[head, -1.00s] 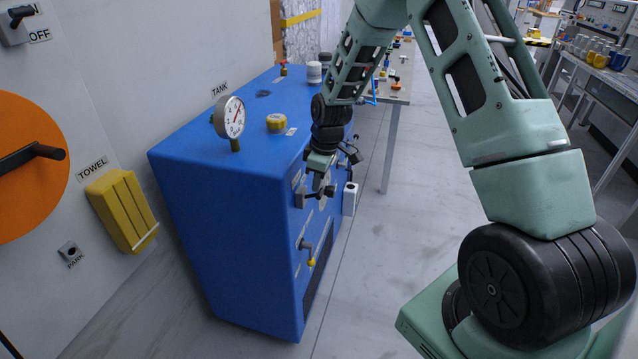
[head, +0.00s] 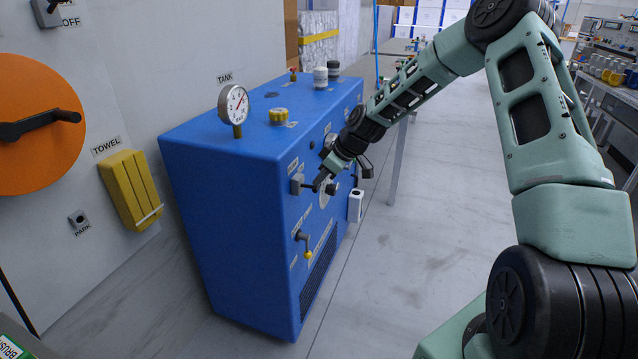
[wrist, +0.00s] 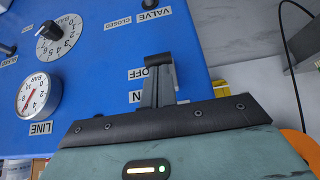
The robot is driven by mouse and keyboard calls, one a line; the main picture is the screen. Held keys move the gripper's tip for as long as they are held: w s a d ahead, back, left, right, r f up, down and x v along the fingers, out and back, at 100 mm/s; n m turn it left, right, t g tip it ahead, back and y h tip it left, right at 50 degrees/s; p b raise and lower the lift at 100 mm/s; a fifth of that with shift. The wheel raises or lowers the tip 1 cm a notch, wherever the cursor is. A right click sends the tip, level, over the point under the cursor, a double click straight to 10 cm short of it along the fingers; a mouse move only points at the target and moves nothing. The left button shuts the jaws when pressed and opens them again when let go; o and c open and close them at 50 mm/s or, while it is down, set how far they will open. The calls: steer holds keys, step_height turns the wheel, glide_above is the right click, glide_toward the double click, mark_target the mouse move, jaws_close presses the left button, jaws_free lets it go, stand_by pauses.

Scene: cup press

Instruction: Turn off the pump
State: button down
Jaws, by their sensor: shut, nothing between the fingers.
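The blue tank unit (head: 225,190) stands left of centre in the head view. A small grey switch box (head: 297,184) sits high on its front panel. My gripper (head: 319,183) is shut and empty right at this switch, partly covering it. In the wrist view my gripper's shut fingers (wrist: 158,82) lie over the blue panel beside an OFF label (wrist: 138,73) and a partly covered label below it. The switch lever's position is hard to tell behind the fingers.
The panel also carries a numbered dial (wrist: 62,38), a LINE gauge (wrist: 40,95) and a yellow-tipped valve handle (head: 306,246). A white box (head: 355,206) hangs at the panel's right edge. A pressure gauge (head: 233,104) stands on top. Floor to the right is clear.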

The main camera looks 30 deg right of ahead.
steer(key=shift+s+d+f+t+y+b, duration=0.1)
steer(key=shift+s+f+t+b, duration=0.05)
steer(key=shift+f+b, duration=0.4)
steer(key=shift+s+d+f+t+y+b, duration=0.15)
steer(key=shift+f+b, duration=0.25)
steer(key=shift+f, duration=0.2)
steer(key=shift+s+d+f+t+y+b, duration=0.1)
steer(key=shift+s+f+b, duration=0.05)
steer(key=shift+f+b, duration=0.4)
steer(key=shift+f, duration=0.15)
